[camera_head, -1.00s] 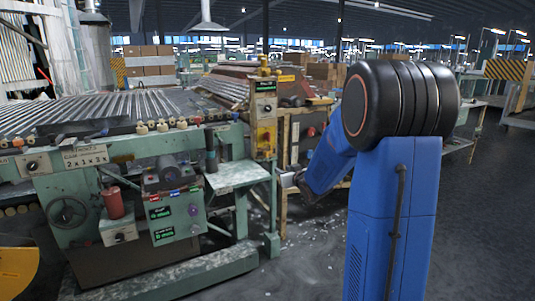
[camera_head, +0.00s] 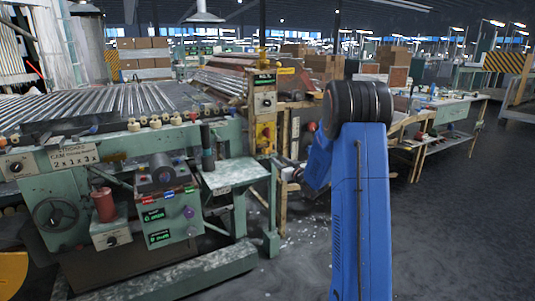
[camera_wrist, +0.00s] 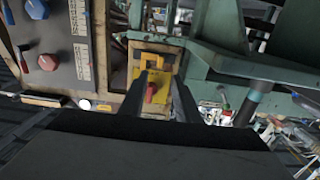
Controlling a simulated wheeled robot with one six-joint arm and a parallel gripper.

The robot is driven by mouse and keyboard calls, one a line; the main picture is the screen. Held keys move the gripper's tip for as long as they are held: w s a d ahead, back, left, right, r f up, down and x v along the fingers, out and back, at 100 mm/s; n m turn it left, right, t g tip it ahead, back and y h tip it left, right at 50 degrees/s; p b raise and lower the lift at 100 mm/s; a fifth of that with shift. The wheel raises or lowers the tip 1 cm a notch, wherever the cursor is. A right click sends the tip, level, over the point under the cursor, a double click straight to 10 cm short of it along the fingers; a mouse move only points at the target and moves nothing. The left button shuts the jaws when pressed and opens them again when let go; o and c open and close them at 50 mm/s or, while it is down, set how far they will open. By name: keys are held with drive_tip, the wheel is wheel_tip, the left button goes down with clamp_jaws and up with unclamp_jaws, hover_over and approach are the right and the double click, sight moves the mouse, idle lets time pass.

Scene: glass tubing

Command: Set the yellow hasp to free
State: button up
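The yellow hasp (camera_wrist: 151,59) is an orange-yellow bracket at the top of a yellow plate (camera_wrist: 165,103) in the wrist view. A red switch handle (camera_wrist: 151,92) sits on the plate just below it. My gripper (camera_wrist: 158,82) is open. Its two dark fingers point toward the plate, with the red handle seen between them. Nothing is held, and I cannot tell any contact.
A panel with red and blue knobs (camera_wrist: 46,62) lies at upper left in the wrist view. A green metal frame (camera_wrist: 220,60) is close on the right. In the head view, the roller machine (camera_head: 110,105) fills the left; open floor (camera_head: 435,225) lies to the right.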

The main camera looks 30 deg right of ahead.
drive_tip(key=w, duration=1.1)
drive_tip(key=shift+w+a, duration=0.25)
drive_tip(key=shift+w, duration=0.1)
clamp_jaws()
